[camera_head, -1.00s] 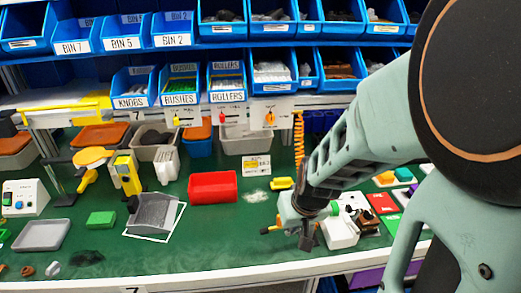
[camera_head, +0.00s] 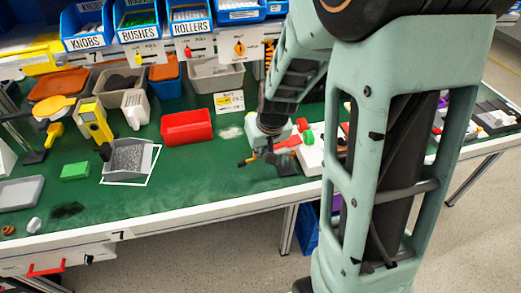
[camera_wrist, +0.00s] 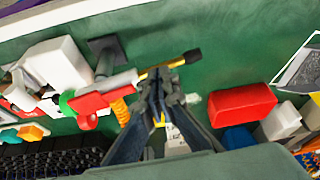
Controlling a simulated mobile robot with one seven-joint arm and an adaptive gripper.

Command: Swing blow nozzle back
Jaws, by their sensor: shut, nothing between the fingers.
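The blow nozzle has a red body (camera_wrist: 92,105) with a green part and a thin yellow tube ending in a black tip (camera_wrist: 193,56). In the head view its red part (camera_head: 290,143) shows beside my gripper, with the yellow tip pointing left over the green bench. A dark stand (camera_wrist: 106,54) is next to it. My gripper (camera_wrist: 163,78) is shut and empty, its fingertips right at the yellow tube. I cannot tell whether they touch it. In the head view my gripper (camera_head: 266,146) is partly hidden by my wrist.
A red bin (camera_head: 188,126) stands left of my gripper. A grey scoop-like tray (camera_head: 128,158) sits in a white outline farther left. A white block (camera_head: 312,158) is close on the right. Blue bins hang above the bench's back edge. Green bench between nozzle and red bin is clear.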

